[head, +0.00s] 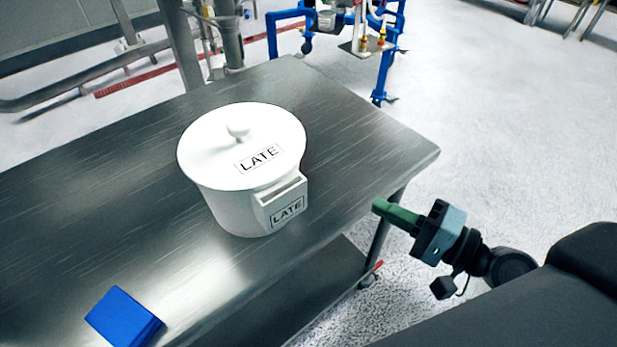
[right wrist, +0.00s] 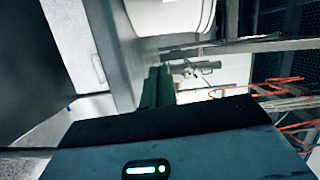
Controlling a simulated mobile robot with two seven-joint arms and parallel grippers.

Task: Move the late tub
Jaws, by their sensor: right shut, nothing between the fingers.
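The late tub (head: 228,205) is a white round tub with a lid (head: 225,125) on it and a knob on top. It stands upright on the steel table (head: 90,200). Labels reading LATE are on the lid and on a box-like handle (head: 280,205) at its front right. In the right wrist view part of the white tub (right wrist: 172,14) shows at the top. My right gripper (head: 380,207) is shut and empty, off the table's right edge and apart from the tub. The right wrist view also shows its green fingers (right wrist: 157,88). My left gripper is not in view.
A blue block (head: 122,318) lies near the table's front edge. A lower shelf (head: 300,295) runs under the table. Blue pipework (head: 380,60) stands behind the table. The floor (head: 500,130) to the right is clear. The tabletop around the tub is mostly bare.

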